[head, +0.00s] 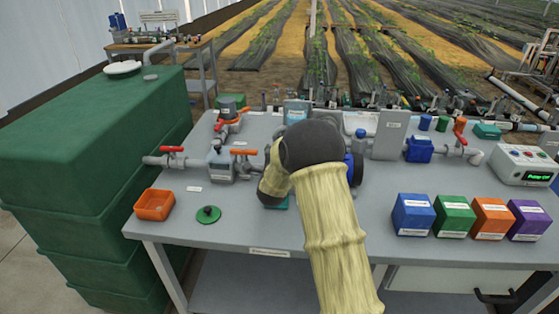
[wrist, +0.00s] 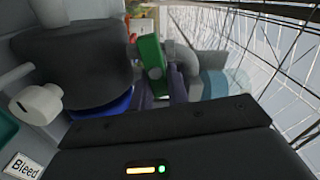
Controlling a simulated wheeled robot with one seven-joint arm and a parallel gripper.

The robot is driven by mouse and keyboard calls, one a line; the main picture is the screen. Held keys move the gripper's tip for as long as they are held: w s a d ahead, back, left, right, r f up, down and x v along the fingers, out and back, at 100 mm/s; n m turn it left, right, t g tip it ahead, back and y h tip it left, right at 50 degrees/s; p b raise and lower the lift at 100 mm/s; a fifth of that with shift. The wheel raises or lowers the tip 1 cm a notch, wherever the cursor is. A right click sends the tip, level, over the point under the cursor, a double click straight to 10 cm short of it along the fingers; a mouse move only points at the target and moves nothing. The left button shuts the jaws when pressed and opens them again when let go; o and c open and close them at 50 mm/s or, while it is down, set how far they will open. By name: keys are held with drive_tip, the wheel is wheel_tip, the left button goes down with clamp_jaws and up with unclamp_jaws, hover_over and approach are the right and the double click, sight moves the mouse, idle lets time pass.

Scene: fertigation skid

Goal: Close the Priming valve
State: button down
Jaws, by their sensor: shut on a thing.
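In the wrist view a green lever handle (wrist: 151,58) stands between the dark fingers of my gripper (wrist: 160,88), which is shut on it. The handle sits in front of a grey pipe elbow (wrist: 183,57). No label reading "Priming" is legible, so I cannot confirm by name that this is the Priming valve. In the head view my arm hides my gripper and the green handle. Other valves with red or orange handles show there, at the tank outlet (head: 172,149) and by the grey filter body (head: 243,152).
A "Bleed" label (wrist: 22,166) and a white knob (wrist: 37,103) are close by. The grey bench (head: 235,228) carries an orange tray (head: 154,204), a green lid (head: 208,214), coloured boxes (head: 413,213) and a control box (head: 526,164). A green tank (head: 90,130) stands left.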

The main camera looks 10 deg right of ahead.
drive_tip(key=shift+f+m+b, duration=0.35)
drive_tip(key=shift+m+b, duration=0.85)
drive_tip(key=shift+b, duration=0.65)
drive_tip(key=c, duration=1.4)
unclamp_jaws()
drive_tip(key=shift+o, duration=0.2)
drive_tip(key=shift+r, duration=0.1)
drive_tip(key=b+v, duration=0.1)
drive_tip(key=v, duration=1.6)
drive_tip(key=shift+s+b, duration=0.2)
drive_tip(key=shift+b, duration=0.15)
